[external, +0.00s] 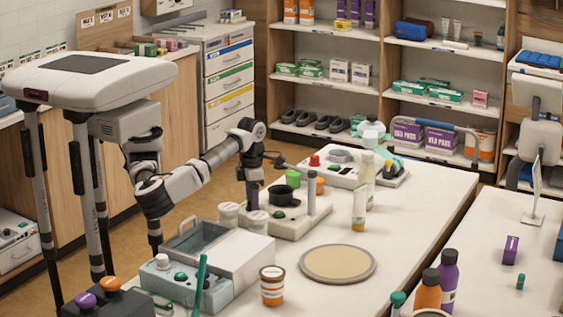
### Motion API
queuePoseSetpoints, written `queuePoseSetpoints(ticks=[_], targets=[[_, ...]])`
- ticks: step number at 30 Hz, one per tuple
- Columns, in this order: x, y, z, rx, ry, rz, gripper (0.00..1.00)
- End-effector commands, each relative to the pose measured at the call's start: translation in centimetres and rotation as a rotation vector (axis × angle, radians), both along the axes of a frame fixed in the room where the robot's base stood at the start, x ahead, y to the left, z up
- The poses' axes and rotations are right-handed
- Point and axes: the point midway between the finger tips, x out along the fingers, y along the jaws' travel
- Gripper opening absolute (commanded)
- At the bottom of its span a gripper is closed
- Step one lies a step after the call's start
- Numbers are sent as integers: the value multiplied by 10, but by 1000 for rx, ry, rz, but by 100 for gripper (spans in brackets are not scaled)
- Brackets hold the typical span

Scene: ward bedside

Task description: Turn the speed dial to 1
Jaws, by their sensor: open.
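I cannot tell for certain which control is the speed dial, as no dial numbers are readable. A white appliance base (314,213) on the table carries a small green knob (279,214), a black cup (283,194) and a grey post. My gripper (253,200) points down at the left end of this base, left of the knob and cup. Its fingertips are small and partly hidden, and I cannot tell whether they touch anything. Behind it, a white control unit (345,178) has a red button (314,160) and green knobs.
A grey box-like machine (243,252) with a green knob stands at the front left, beside an orange-and-white jar (272,286). A round tan mat (337,263) lies on the table.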

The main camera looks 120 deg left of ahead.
Motion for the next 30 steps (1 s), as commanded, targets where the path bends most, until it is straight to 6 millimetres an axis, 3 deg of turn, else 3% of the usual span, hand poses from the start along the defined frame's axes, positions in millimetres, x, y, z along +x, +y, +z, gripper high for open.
queuePoseSetpoints(ticks=[4, 14, 23, 30], targets=[[0, 0, 0, 0, 0, 0, 49], [0, 0, 0, 0, 0, 0, 7], [0, 0, -1, -1, 0, -39, 7], [0, 0, -4, -1, -3, -177, 7]])
